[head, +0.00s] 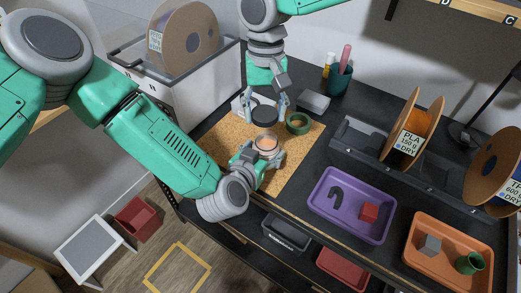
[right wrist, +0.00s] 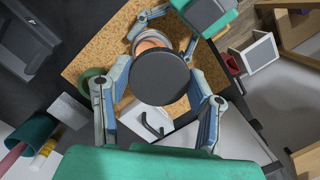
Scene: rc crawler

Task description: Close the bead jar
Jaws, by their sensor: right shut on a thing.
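The bead jar (head: 265,143) stands on the cork mat, with orange-pink contents showing through its open top. My left gripper (head: 262,160) is low beside it, with a finger on either side; I cannot tell whether both fingers touch it. My right gripper (head: 264,110) is shut on the dark round lid (head: 265,116) and holds it above and slightly behind the jar, apart from it. In the right wrist view the lid (right wrist: 160,78) lies between both fingertips and hides part of the jar (right wrist: 152,40).
A green tape ring (head: 298,123) lies right of the lid on the cork mat (head: 305,150). A grey block (head: 313,102) and a pen cup (head: 338,79) are behind. A purple tray (head: 345,228) and an orange tray (head: 450,279) stand at the right. A white spool box (head: 180,100) is at the left.

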